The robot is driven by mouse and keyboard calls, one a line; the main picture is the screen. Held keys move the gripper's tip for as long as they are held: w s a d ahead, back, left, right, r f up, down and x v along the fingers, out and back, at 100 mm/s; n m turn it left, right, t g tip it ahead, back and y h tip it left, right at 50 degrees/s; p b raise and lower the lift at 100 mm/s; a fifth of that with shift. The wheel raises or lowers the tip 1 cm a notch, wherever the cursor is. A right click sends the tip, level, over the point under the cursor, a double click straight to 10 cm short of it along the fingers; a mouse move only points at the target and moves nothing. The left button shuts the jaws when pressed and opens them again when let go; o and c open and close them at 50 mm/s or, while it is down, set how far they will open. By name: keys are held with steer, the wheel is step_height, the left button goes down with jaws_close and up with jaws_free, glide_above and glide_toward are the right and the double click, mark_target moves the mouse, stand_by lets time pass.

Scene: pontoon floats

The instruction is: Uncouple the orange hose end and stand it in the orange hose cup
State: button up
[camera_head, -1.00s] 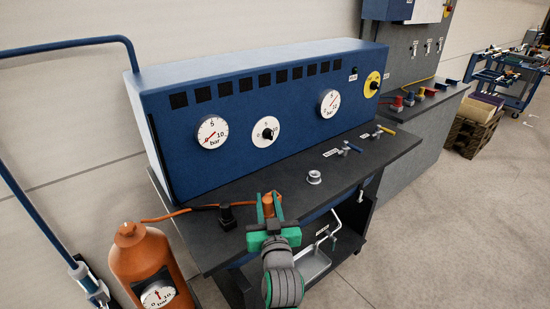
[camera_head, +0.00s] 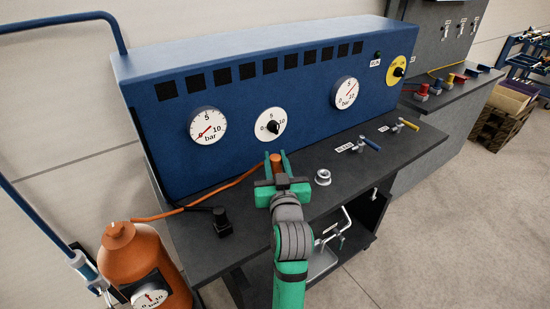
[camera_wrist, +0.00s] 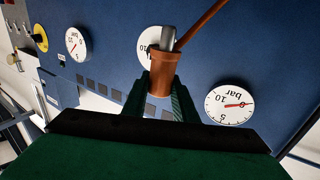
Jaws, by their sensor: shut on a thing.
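My gripper (camera_head: 274,158) is shut on the orange hose end (camera_head: 276,165), in front of the blue panel and seemingly above the bench. In the wrist view, whose picture is upside down, the orange hose end (camera_wrist: 161,78) sits between my fingers. Its grey metal tip and the orange hose (camera_wrist: 203,25) point away from my gripper. In the head view the orange hose (camera_head: 225,190) runs left and down towards the orange bottle (camera_head: 128,258). I cannot pick out the orange hose cup with certainty.
A black upright fitting (camera_head: 222,222) and a silver ring fitting (camera_head: 323,177) stand on the dark bench (camera_head: 250,225). Two valve levers (camera_head: 370,144) are further right. Small coloured pieces (camera_head: 422,92) stand on the side bench. The blue gauge panel (camera_head: 305,115) rises close behind my gripper.

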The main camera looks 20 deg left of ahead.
mark_target(276, 172)
steer(key=shift+s, duration=0.3)
steer(key=shift+w+f, duration=0.2)
steer(key=shift+f, duration=1.5)
steer(key=shift+d+f, duration=0.15)
steer(key=shift+f, duration=0.15)
steer(key=shift+s+f, duration=0.1)
steer(key=shift+f, duration=0.8)
steer(key=shift+a+f, duration=0.2)
steer(key=shift+f, duration=0.05)
steer(key=shift+f, duration=1)
steer(key=shift+d+f, duration=0.15)
steer(key=shift+f, duration=0.15)
